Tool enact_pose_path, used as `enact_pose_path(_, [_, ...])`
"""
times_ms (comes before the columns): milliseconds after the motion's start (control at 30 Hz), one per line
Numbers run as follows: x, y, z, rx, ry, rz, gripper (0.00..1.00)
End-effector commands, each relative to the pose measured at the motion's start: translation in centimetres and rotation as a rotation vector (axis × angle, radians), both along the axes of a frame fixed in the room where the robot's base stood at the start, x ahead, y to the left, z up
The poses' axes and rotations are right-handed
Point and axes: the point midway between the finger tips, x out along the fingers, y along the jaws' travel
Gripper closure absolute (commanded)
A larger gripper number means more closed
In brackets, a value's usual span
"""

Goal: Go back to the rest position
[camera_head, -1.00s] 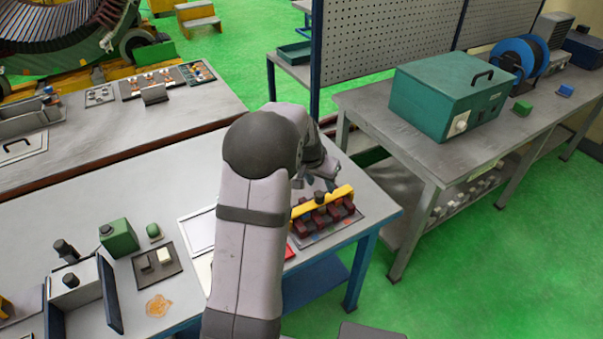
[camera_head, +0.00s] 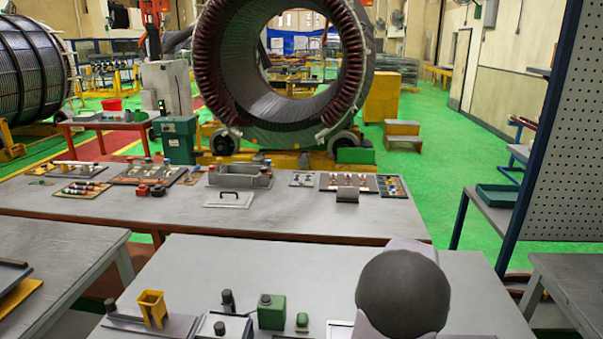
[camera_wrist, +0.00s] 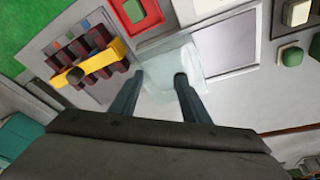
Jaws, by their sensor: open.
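My gripper (camera_wrist: 160,92) is open in the wrist view, with two dark fingers apart and nothing between them. It hangs above the grey work table, over a pale sheet or plate. A yellow bar (camera_wrist: 99,62) with a dark knob lies across several dark red blocks (camera_wrist: 73,50) on a grey board, left of the fingers. In the head view my arm covers the lower right of the near table (camera_head: 240,262), and my gripper does not show there.
A green box (camera_head: 271,312), a small green piece (camera_head: 302,320) and a yellow holder (camera_head: 152,308) stand on the near table. A grey bench (camera_head: 330,222) with trays lies beyond it. A large stator ring (camera_head: 215,60) stands behind. A perforated panel (camera_head: 565,150) rises at the right.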

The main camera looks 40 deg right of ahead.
Motion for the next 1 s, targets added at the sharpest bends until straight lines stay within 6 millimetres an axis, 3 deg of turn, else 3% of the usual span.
enact_pose_path(33, [2.5,2.8,0.2,0.015,0.007,0.087,0.58])
enact_pose_path(100, [5.3,6.7,0.3,0.039,0.019,0.205,0.58])
enact_pose_path(200, [8.3,12.9,0.4,0.074,0.041,0.382,0.58])
enact_pose_path(300, [10.0,19.1,0.4,0.106,0.067,0.559,0.58])
enact_pose_path(467, [10.2,28.7,0.3,0.153,0.113,0.840,0.58])
enact_pose_path(600, [8.4,35.4,0.0,0.187,0.158,1.059,0.58])
enact_pose_path(800, [5.4,40.7,-0.4,0.218,0.206,1.271,0.58])
enact_pose_path(1000, [4.0,42.4,-0.6,0.228,0.226,1.349,0.58])
